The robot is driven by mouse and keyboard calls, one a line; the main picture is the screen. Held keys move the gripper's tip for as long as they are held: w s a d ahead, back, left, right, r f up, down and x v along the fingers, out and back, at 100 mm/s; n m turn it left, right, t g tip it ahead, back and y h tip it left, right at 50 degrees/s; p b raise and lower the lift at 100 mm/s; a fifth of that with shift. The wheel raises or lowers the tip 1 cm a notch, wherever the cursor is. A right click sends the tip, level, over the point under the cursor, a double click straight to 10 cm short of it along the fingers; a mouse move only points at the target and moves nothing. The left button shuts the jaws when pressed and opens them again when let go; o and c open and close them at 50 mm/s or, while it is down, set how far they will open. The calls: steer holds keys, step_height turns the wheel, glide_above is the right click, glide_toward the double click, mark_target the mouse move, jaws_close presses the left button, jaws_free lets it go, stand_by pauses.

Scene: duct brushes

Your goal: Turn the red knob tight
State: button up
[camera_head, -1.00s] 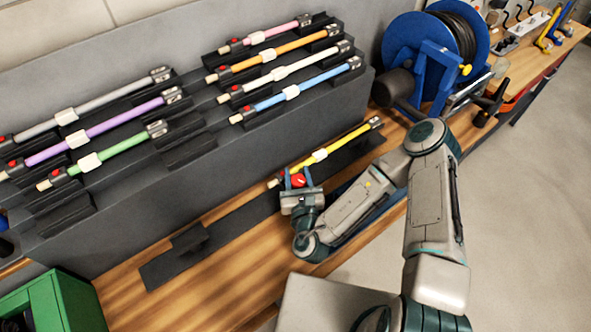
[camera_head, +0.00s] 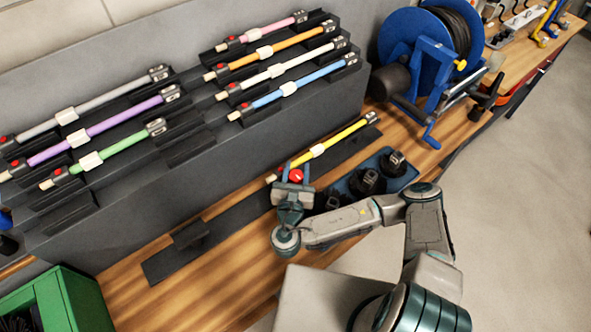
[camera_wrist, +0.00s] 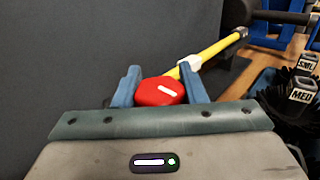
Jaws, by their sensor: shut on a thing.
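The red knob (camera_wrist: 160,92) sits between the two blue fingers of my gripper (camera_wrist: 160,88) in the wrist view, with a white mark slanting on its face. In the head view the red knob (camera_head: 296,175) shows beside the fingers of my gripper (camera_head: 293,174), at the near end of a yellow rod (camera_head: 335,140). The gripper is shut on the knob. The yellow rod (camera_wrist: 215,53) runs away behind the knob in the wrist view, with a white collar on it. The rod lies along a dark holder (camera_head: 235,215) on the wooden bench.
Several coloured rods (camera_head: 110,122) rest on the grey stepped rack (camera_head: 190,150). A blue tray (camera_head: 398,180) with dark brush heads (camera_head: 368,182) stands right of the gripper. A blue hose reel (camera_head: 405,50) stands behind, and a green box (camera_head: 60,300) at lower left.

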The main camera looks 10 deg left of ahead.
steer(key=shift+w+r, duration=0.1)
stand_by(0.4)
steer(key=o, duration=1)
steer(key=shift+d, duration=0.1)
steer(key=shift+c, duration=0.2)
